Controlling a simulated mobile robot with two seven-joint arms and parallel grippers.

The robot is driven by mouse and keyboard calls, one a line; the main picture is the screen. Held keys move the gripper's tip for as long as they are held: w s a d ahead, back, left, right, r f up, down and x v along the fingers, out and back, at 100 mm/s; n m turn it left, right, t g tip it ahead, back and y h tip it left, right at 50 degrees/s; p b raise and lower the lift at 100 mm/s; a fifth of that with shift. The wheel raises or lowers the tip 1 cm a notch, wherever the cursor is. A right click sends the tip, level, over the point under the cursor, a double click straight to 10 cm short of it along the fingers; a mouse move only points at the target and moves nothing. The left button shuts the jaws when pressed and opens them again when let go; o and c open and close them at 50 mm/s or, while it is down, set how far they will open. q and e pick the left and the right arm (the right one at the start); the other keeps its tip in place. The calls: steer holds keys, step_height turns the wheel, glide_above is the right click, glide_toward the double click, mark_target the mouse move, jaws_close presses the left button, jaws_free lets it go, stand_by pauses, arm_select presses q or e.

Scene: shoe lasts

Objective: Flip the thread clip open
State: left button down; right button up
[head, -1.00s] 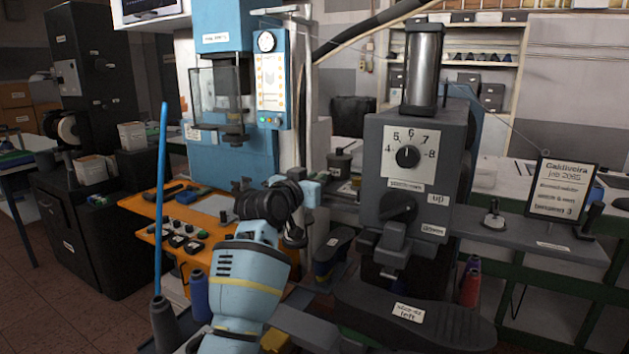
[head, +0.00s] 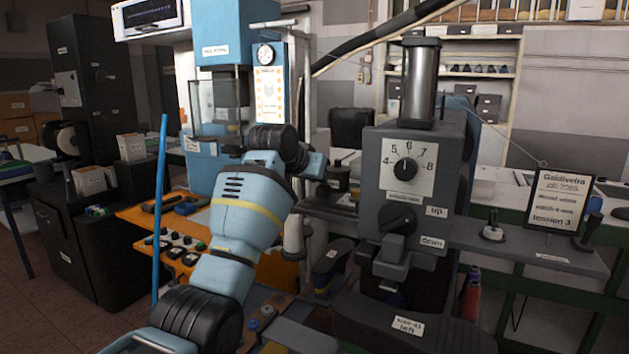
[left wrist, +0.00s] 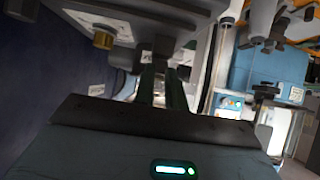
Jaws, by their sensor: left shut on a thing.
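The grey machine (head: 420,145) stands right of centre in the head view, with a numbered dial and a lever. My left arm reaches up to its left side. My left gripper (head: 317,166) is small there and its fingertips are hard to make out. In the left wrist view my left gripper (left wrist: 163,82) is shut on a small dark part at a grey housing, seemingly the thread clip. The fingers mostly hide it, so I cannot tell whether its flap is open or closed. A brass knob (left wrist: 103,39) sits left of the fingers. My right gripper is out of view.
A blue press (head: 235,90) and an orange bench (head: 150,215) stand behind my left arm. A blue rod (head: 160,210) rises at the left. A sign (head: 560,200) stands on the grey shelf (head: 530,245) at the right. A shoe-shaped part (head: 415,325) is low in front.

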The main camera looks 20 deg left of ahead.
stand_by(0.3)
arm_select(q)
steer(key=c, duration=1.4)
jaws_free()
steer(key=shift+c, duration=0.2)
steer(key=shift+r, duration=0.1)
steer(key=v, duration=0.7)
steer(key=shift+s+r, duration=0.25)
steer(key=shift+r, duration=0.05)
